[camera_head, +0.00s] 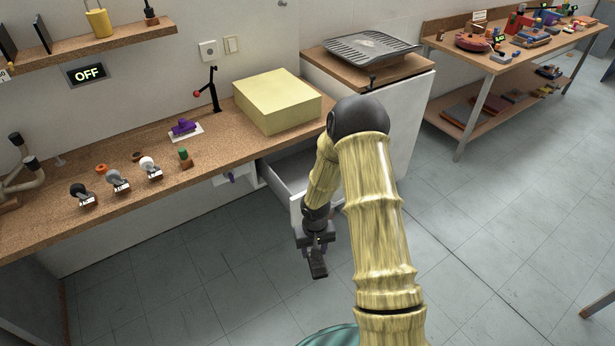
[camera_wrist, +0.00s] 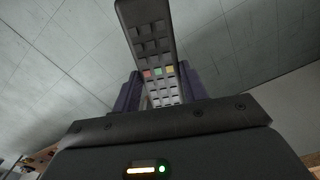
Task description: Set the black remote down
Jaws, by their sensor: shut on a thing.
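The black remote (camera_wrist: 151,50) shows in the wrist view, with rows of dark and pale keys and a few coloured ones. It is held between the two fingers of my gripper (camera_wrist: 158,92), which is shut on it. The remote's far end sticks out beyond the fingers. In the head view my gripper (camera_head: 316,258) hangs in front of the counter, over the tiled floor. The dark remote (camera_head: 318,268) shows small at its end there. The remote's lower end is hidden behind the gripper body in the wrist view.
An open drawer (camera_head: 287,172) stands out under the wooden counter (camera_head: 222,150), close behind my gripper. A yellow box (camera_head: 277,100) sits on the counter, with several knobs and small items to its left. A loaded workbench (camera_head: 492,62) stands at the back right.

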